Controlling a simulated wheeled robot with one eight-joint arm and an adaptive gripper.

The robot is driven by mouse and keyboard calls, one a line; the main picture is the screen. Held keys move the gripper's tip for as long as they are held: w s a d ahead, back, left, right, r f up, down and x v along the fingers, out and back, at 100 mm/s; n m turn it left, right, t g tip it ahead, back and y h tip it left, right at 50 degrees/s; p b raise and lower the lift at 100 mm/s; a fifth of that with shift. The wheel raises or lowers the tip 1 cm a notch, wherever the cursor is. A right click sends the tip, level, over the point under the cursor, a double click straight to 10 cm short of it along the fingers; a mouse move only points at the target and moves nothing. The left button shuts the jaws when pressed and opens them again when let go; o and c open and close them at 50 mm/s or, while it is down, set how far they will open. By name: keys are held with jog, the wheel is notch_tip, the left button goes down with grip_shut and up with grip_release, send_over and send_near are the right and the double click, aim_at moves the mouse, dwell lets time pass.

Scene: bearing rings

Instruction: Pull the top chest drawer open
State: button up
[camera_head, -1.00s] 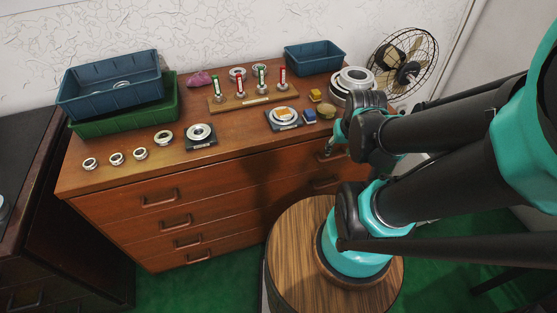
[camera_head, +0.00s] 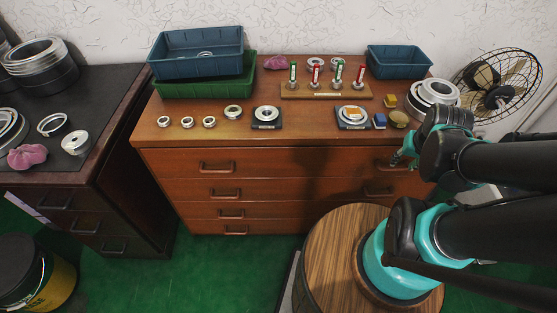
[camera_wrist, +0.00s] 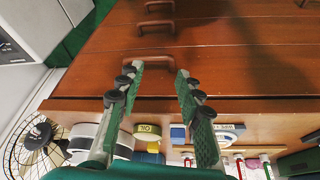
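The brown wooden chest (camera_head: 290,160) has several stacked drawers, all flush with its front. The top drawer (camera_head: 285,168) has a left handle (camera_head: 217,168) and a right handle (camera_head: 397,163). My gripper (camera_head: 402,156) is near the right handle, partly covering it in the head view. In the wrist view the chest appears upside down. There my gripper (camera_wrist: 160,69) is open with its two fingers apart, pointing at the top drawer front. A dark handle shape shows between the fingers, partly hidden. I cannot tell whether they touch it.
A round wooden stool or table (camera_head: 330,250) stands before the chest's right side, below my arm. Bearing rings, a blue bin (camera_head: 398,62) and stacked bins (camera_head: 205,88) are on the chest top. A fan (camera_head: 497,88) stands right; a dark cabinet (camera_head: 110,190) stands left.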

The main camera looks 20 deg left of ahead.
jog(key=w+a+r+n, duration=0.1)
jog(key=a+n, duration=0.3)
jog(key=a, duration=0.6)
jog(key=w+a+r+n+g, duration=0.1)
jog(key=a+n, duration=0.3)
jog(key=a, duration=0.5)
jog(key=w+a+r+n+y, duration=0.1)
jog(key=w+a+r+n, duration=0.2)
jog(key=a, duration=0.7)
jog(key=shift+w+a+n+g, duration=0.3)
jog(key=shift+w+n, duration=0.05)
jog(key=shift+n, duration=0.15)
jog(key=s+a+n, duration=0.3)
jog(key=s+a, duration=0.1)
jog(key=a, duration=0.3)
jog(key=s+a+n, duration=0.2)
jog(key=s+a, duration=0.1)
jog(key=a, duration=0.5)
jog(key=n, duration=0.5)
send_near(217, 171)
jog(key=shift+g, duration=0.3)
jog(key=f, duration=0.2)
jog(key=w+f, duration=0.1)
jog(key=f, duration=0.2)
jog(key=w+a+f, duration=0.1)
jog(key=f, duration=0.2)
grip_shut()
